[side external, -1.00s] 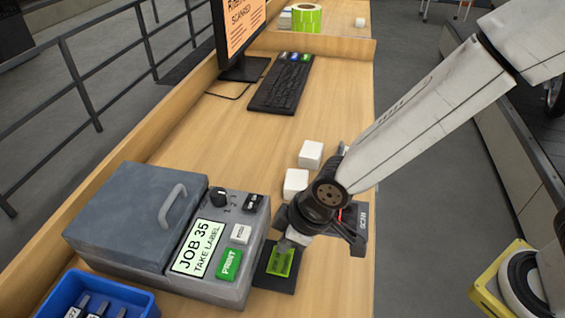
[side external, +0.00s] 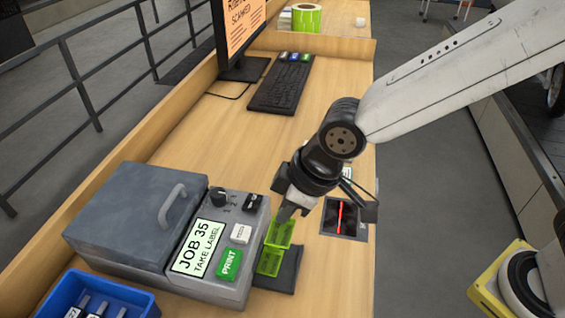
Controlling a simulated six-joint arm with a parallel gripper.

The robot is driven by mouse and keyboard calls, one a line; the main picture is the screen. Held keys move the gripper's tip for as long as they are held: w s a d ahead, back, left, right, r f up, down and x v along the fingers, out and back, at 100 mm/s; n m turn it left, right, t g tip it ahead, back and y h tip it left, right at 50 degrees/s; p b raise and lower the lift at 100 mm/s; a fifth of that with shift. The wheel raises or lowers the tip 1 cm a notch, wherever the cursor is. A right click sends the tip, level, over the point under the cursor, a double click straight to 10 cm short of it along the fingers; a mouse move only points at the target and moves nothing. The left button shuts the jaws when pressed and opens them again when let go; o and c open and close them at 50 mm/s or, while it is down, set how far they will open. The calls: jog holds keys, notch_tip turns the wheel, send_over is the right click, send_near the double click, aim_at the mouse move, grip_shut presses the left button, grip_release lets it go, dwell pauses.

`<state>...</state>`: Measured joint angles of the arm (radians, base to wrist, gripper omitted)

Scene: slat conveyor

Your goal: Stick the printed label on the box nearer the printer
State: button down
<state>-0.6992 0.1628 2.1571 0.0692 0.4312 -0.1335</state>
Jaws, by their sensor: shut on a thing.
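My gripper (side external: 284,214) is shut on a bright green label (side external: 280,231), pointing down just right of the printer. The label is above the black plate (side external: 287,274) at the printer's front. Another green piece (side external: 268,263) shows lower, over the plate; I cannot tell whether it is part of the same label. The grey printer (side external: 140,215) has a screen (side external: 197,247) reading "JOB 35 TAKE LABEL" and a green PRINT button (side external: 229,264). The white boxes are not clearly seen now, with my wrist over their earlier place.
A dark scanner window (side external: 346,217) with a red line lies right of the plate. A blue bin (side external: 130,294) is at the lower left. A keyboard (side external: 281,83) and a monitor (side external: 239,35) stand farther back. The bench between printer and keyboard is clear.

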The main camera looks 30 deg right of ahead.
dwell(0.4)
jog(key=shift+n+g, duration=0.3)
jog(key=shift+n, duration=0.3)
jog(key=w+d, duration=0.4)
jog(key=w, duration=0.1)
jog(key=w+d, duration=0.9)
jog(key=shift+w+f, duration=0.3)
jog(key=shift+f, duration=0.05)
jog(key=shift+f, duration=0.25)
jog(key=shift+f, duration=2.85)
jog(key=shift+s+f, duration=0.1)
jog(key=shift+f, duration=0.45)
dwell(1.3)
jog(key=c, duration=0.7)
grip_release()
